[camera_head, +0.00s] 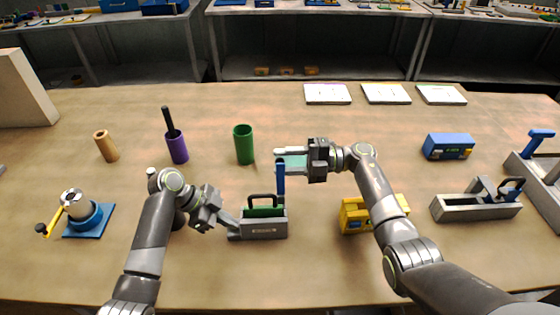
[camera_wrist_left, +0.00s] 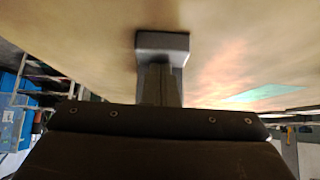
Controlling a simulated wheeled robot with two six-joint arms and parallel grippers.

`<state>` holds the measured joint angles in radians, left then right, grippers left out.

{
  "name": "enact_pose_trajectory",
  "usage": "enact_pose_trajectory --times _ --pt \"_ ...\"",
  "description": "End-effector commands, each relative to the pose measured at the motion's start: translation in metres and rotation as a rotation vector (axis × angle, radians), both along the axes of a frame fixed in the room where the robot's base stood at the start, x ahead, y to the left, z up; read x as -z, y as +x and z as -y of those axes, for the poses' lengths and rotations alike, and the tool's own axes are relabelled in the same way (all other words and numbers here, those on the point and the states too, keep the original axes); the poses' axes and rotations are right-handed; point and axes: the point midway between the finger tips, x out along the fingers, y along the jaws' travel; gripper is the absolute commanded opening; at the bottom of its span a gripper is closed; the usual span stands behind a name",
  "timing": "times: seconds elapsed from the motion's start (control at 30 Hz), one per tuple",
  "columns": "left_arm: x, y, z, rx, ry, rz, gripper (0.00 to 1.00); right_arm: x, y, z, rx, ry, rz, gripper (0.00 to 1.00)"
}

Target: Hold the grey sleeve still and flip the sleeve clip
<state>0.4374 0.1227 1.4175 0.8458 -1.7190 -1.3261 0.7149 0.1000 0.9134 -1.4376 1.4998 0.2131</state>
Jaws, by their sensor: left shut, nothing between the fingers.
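The grey sleeve (camera_head: 264,231) is a low box near the table's front middle, with a green piece (camera_head: 263,212) and a black loop handle (camera_head: 262,198) at its top. A blue upright bar, apparently the clip (camera_head: 281,178), stands at its right end. My left gripper (camera_head: 234,227) is shut and empty, its tips at the sleeve's left end; contact cannot be made out. In the left wrist view a grey block (camera_wrist_left: 162,43) lies at the tips. My right gripper (camera_head: 288,157) is above and behind the sleeve, beside the bar's top; its finger gap is unclear.
Behind stand a green cup (camera_head: 244,145), a purple holder (camera_head: 178,148) and a brown tube (camera_head: 105,146). A yellow block (camera_head: 354,215) is partly behind my right arm. A grey clamp box (camera_head: 476,205) and blue box (camera_head: 449,146) stand right. A blue-based device (camera_head: 88,222) is left.

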Motion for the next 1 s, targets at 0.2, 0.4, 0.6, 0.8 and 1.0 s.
enact_pose_trajectory --times 0.2,0.4,0.6,0.8,1.0 --pt "0.0050 -0.0022 -0.0022 -0.003 0.007 -0.010 0.00 0.0003 -0.0006 -0.0137 -0.001 0.000 0.000 0.40" --pt "0.0050 -0.0022 -0.0023 -0.003 0.007 -0.010 0.00 0.0004 -0.0004 -0.0141 0.000 0.000 0.001 0.40" --pt "0.0049 -0.0022 -0.0023 -0.003 0.007 -0.010 0.00 0.0004 -0.0004 -0.0138 0.000 0.000 0.001 0.20" --pt "0.0049 -0.0021 -0.0022 -0.002 0.007 -0.010 0.00 0.0001 -0.0004 -0.0137 0.000 0.000 0.001 0.00" --pt "0.0048 -0.0021 -0.0023 -0.002 0.007 -0.010 0.00 -0.0002 -0.0003 -0.0135 0.001 0.000 0.003 0.00"
